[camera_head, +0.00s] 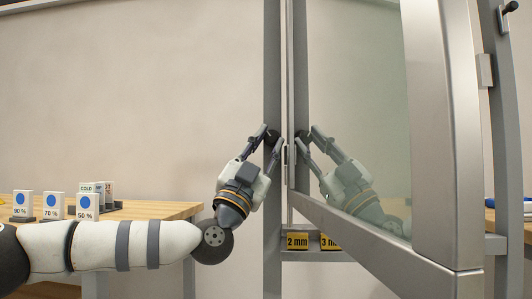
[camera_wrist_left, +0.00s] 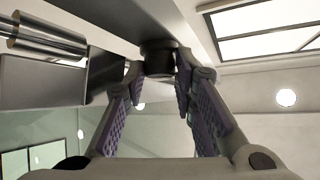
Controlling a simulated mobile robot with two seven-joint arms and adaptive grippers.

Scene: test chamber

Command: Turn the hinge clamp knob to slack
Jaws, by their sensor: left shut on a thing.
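The hinge clamp knob (camera_head: 272,138) is a small dark round knob on the grey upright post of the door frame. It shows larger in the left wrist view as a dark cylinder (camera_wrist_left: 158,58) under a grey metal beam. My left gripper (camera_head: 264,137) reaches up to the post and is shut on the knob. In the left wrist view its two purple-padded fingers stand on either side of the knob, and the fingertips (camera_wrist_left: 159,68) are at its sides. The fingers partly hide the knob in the head view. My right gripper is not in view.
A glass door panel (camera_head: 370,80) in a thick metal frame (camera_head: 440,130) stands right of the post and mirrors my arm. A metal hinge cylinder (camera_wrist_left: 45,38) is beside the knob. A wooden table (camera_head: 155,209) with percentage cards (camera_head: 53,207) stands left. Yellow millimetre labels (camera_head: 297,241) sit low.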

